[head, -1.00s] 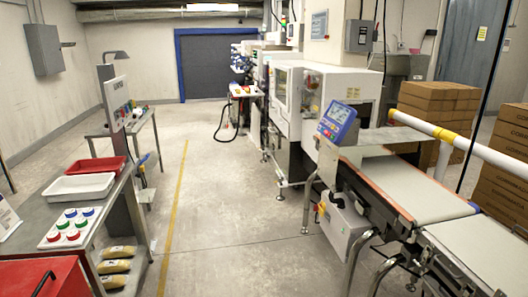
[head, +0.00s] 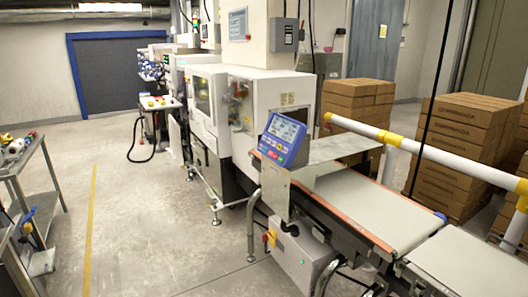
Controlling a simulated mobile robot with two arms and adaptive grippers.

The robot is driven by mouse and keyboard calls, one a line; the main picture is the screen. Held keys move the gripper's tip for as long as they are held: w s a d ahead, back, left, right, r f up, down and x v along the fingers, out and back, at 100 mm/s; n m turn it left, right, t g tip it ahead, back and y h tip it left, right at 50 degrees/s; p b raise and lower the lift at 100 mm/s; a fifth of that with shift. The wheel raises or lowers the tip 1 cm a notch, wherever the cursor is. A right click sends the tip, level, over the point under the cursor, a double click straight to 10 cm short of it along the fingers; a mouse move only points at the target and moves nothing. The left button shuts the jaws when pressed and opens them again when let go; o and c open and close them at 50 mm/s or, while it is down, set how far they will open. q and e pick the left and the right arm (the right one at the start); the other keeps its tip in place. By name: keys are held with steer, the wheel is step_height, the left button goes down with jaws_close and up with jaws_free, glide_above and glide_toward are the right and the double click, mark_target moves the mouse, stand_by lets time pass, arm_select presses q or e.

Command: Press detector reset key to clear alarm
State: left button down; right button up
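A blue control panel (head: 284,138) with a lit screen and a row of small coloured keys below it stands at the near end of the white detector housing (head: 262,115). Which key is the reset key is too small to tell. The checkweigher belt (head: 375,208) runs from under the grey hood (head: 335,150) toward the lower right. A grey box (head: 305,255) with a red and yellow switch (head: 270,238) hangs below the belt. Neither of my grippers shows in the head view.
A white rail with yellow bands (head: 430,155) runs along the belt's far side. Stacked cartons (head: 455,150) stand behind it. A metal workbench (head: 35,180) is at the left edge. The floor (head: 150,220) between bench and machine is clear.

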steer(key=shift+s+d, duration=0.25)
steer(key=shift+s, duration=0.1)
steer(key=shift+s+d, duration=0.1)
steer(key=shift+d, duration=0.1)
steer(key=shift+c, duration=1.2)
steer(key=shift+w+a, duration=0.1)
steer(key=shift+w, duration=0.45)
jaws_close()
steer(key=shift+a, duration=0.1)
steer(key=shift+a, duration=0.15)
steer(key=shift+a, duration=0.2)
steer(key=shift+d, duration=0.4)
